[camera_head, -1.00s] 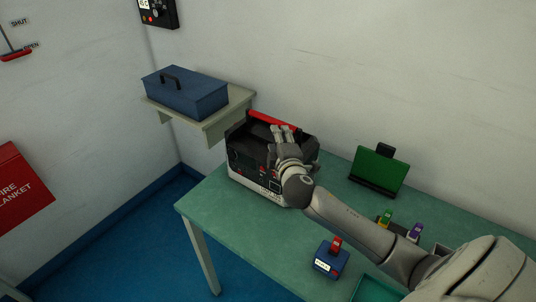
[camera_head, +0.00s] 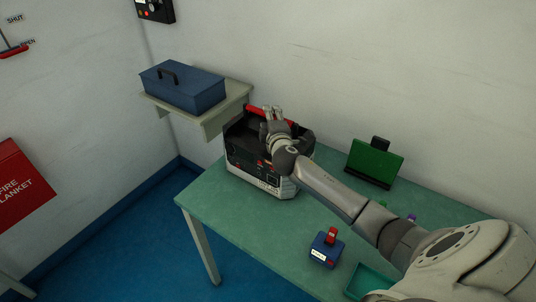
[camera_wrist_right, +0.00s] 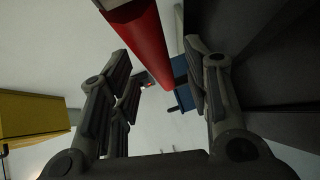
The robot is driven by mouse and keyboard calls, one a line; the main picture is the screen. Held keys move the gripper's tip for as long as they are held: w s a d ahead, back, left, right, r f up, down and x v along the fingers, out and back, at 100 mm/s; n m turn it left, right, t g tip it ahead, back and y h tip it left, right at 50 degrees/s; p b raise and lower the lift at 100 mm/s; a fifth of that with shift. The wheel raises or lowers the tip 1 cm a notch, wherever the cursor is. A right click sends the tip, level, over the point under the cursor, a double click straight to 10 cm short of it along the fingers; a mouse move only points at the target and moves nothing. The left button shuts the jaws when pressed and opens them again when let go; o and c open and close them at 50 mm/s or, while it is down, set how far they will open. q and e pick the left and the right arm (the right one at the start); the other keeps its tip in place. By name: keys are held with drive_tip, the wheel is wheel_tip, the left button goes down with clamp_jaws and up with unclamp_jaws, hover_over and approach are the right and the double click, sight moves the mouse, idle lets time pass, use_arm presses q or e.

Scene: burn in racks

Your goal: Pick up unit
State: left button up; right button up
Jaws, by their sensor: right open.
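The unit (camera_head: 250,172) is a black and grey box with a front panel and a red bar handle (camera_head: 257,110) along its top back edge. It stands on the left end of the green table. My right gripper (camera_head: 273,112) is over the top of the unit, close to the right part of the handle. In the right wrist view its fingers (camera_wrist_right: 157,60) are spread open, with the red handle (camera_wrist_right: 145,38) running between and beyond them. The fingers do not look closed on it; contact is unclear. My left gripper is not in view.
A blue toolbox (camera_head: 184,90) sits on a wall shelf (camera_head: 222,112) left of the unit. On the table (camera_head: 225,215) are a green panel (camera_head: 375,163) and a blue box with a red switch (camera_head: 325,252). A yellow object (camera_wrist_right: 32,115) shows in the right wrist view.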

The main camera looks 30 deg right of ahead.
drive_tip(key=shift+x, duration=1)
drive_tip(key=shift+w, duration=0.2)
drive_tip(key=shift+d, duration=0.1)
drive_tip(key=shift+f, duration=0.1)
clamp_jaws()
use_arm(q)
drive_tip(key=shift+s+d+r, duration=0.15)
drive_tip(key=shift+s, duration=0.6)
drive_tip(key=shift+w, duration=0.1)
